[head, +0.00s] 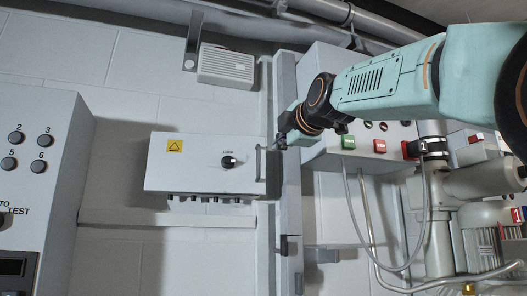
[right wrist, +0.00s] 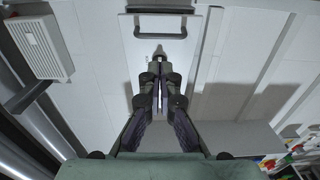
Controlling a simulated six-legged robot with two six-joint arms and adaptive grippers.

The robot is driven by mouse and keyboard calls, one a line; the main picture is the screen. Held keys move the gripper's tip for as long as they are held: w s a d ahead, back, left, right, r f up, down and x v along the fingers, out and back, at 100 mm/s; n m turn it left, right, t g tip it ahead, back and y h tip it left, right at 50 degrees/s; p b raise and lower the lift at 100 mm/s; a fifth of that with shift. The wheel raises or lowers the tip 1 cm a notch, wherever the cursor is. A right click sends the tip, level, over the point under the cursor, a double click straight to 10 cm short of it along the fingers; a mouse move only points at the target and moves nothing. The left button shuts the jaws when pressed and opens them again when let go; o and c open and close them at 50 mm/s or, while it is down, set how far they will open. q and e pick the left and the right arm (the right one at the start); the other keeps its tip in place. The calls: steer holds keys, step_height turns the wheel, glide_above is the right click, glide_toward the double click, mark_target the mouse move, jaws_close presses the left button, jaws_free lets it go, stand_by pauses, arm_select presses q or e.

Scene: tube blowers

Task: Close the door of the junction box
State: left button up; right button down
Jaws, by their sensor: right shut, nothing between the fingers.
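The junction box (head: 200,168) is a pale grey box on the wall in the head view, with a yellow warning label and a black LOCK knob (head: 228,162). Its door front faces me; I cannot tell whether a gap is left at the door's edge. The door handle (head: 262,163) is at the right end. My right gripper (head: 280,141) is shut and empty, just right of and above the handle. In the right wrist view the closed fingers (right wrist: 158,62) point at the pale panel, just short of the dark U-shaped handle (right wrist: 160,28), apart from it in the picture. My left gripper is out of view.
A control panel with numbered buttons (head: 28,150) stands at the left. A small vented unit (head: 226,66) is above the box. A button box with green and red buttons (head: 348,142), hoses and a motor (head: 487,232) are at the right, below my right arm.

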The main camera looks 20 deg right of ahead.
mark_target(259, 161)
steer(key=w+p, duration=0.2)
steer(key=w, duration=0.2)
steer(key=w+p, duration=0.2)
steer(key=w, duration=0.2)
steer(key=w+p, duration=0.2)
steer(key=w, duration=0.3)
steer(key=shift+a+f+p, duration=0.25)
steer(key=shift+p, duration=0.15)
steer(key=shift+s+r, duration=0.2)
steer(key=shift+s, duration=0.35)
steer(key=shift+w+f, duration=0.2)
steer(key=shift+w, duration=0.35)
steer(key=shift+r, duration=0.1)
steer(key=shift+r, duration=0.1)
